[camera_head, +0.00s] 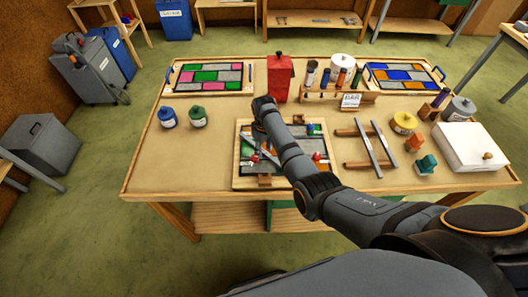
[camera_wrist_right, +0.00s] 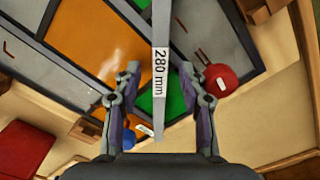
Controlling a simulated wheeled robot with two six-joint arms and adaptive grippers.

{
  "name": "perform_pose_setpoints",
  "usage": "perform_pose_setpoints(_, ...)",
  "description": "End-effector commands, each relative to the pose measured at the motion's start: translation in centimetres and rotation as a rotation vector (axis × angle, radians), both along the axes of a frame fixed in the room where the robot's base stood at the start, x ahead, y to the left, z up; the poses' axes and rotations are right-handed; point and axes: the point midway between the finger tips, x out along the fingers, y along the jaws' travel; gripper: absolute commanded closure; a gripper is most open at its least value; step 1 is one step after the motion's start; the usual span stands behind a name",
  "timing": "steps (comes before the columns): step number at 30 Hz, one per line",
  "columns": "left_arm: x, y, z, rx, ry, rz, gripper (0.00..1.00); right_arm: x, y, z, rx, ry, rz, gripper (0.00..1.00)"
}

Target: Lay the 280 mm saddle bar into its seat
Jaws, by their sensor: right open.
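The 280 mm saddle bar (camera_wrist_right: 160,30) is a narrow grey bar with a white "280 mm" label, in the right wrist view. It runs lengthwise between the two fingers of my right gripper (camera_wrist_right: 160,78), which is open with a gap on each side of the bar. Behind it is the leaded panel (camera_wrist_right: 60,72) with orange and green glass. In the head view my right arm reaches over the panel's board (camera_head: 238,172) and hides part of it; the gripper's fingers are not clear there. Whether the bar rests in its seat cannot be told. My left gripper is out of view.
Two more bars (camera_head: 363,148) lie across wooden strips right of the board. The table's left front (camera_head: 180,170) is clear.

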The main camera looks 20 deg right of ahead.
Motion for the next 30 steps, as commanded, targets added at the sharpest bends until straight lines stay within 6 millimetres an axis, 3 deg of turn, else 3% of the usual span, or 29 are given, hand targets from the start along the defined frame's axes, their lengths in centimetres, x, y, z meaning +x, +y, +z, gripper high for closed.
perform_pose_setpoints(1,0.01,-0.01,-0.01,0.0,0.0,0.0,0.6,0.0,0.0,0.01,0.0,0.0,0.0,0.63)
perform_pose_setpoints(9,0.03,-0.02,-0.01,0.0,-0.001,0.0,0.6,0.0,0.01,0.03,0.0,0.0,0.0,0.99)
perform_pose_setpoints(30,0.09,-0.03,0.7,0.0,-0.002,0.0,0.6,0.12,-0.01,0.86,0.0,-0.002,-0.001,1.0)
